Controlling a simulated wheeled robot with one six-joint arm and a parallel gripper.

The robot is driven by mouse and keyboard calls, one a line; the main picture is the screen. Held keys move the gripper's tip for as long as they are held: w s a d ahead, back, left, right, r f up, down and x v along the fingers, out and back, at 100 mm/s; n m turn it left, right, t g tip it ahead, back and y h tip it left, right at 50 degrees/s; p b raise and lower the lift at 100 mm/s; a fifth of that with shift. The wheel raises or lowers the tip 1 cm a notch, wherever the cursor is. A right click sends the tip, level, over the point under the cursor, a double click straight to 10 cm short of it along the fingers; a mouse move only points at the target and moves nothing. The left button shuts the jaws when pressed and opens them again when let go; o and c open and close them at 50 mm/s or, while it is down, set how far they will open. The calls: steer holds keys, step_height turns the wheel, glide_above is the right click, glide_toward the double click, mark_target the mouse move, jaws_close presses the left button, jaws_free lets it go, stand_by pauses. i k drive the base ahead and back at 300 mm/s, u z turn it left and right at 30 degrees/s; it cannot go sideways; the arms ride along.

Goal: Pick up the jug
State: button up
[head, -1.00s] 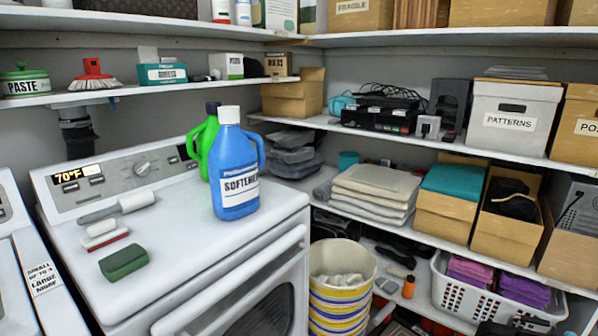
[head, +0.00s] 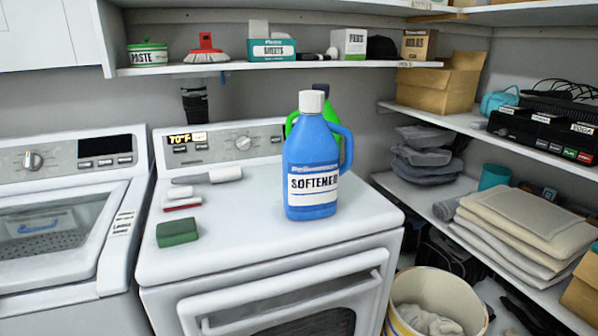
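A blue jug (head: 312,160) with a white cap and a label reading SOFTENER stands upright on top of the white dryer (head: 240,255). Its handle is on the right side. A green jug (head: 335,105) with a dark cap stands behind it and is mostly hidden by it. My gripper is not in the head view.
A green sponge (head: 178,232), small brushes and a lint roller (head: 208,176) lie on the dryer's left half. A shelf (head: 270,66) runs above the back. A bucket (head: 440,295) stands right of the dryer. The dryer's front right top is clear.

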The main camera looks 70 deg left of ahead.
mark_target(312, 170)
steer(key=u, duration=0.7)
steer(key=i, duration=0.85)
steer(key=u, duration=0.85)
steer(key=i, duration=0.3)
steer(key=u, duration=0.25)
